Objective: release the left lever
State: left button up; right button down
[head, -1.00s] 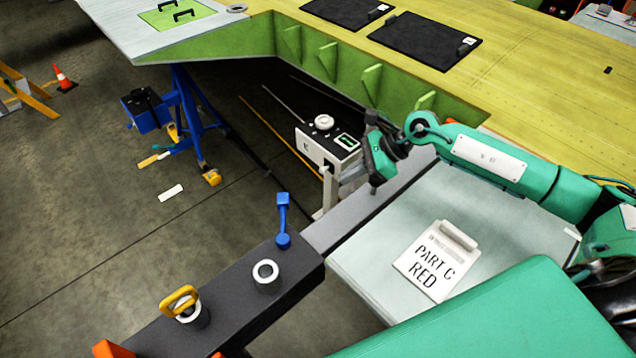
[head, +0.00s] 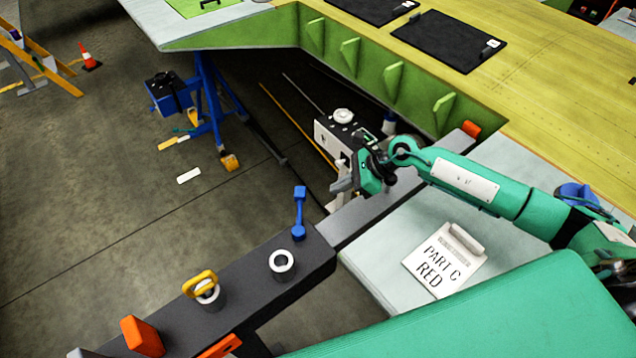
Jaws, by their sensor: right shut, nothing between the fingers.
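A blue lever (head: 299,212) stands upright on the dark grey beam (head: 255,265), near the beam's step at centre. I take it for the left lever, though no label shows. My right gripper (head: 342,186) is shut and empty. It hangs up and to the right of the blue lever in the picture, with a gap between them, in front of the white instrument stand. My left gripper is not in view.
On the beam are a white-ringed socket (head: 282,262), a yellow ring handle (head: 200,284) and an orange block (head: 142,336). A "PART C RED" plate (head: 445,260) lies on the pale panel. The white instrument stand (head: 326,137) is behind my right gripper. The green-ribbed wing edge runs beyond.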

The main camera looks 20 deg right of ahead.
aim_at(300, 211)
jog(key=a+p, duration=0.1)
jog(key=w+a+f+p, duration=0.1)
jog(key=a, duration=0.1)
jog(key=a+p, duration=0.1)
jog(key=a, duration=0.1)
jog(key=shift+w+a+f, duration=0.1)
jog(key=shift+w+f, duration=0.15)
jog(key=shift+w, duration=0.1)
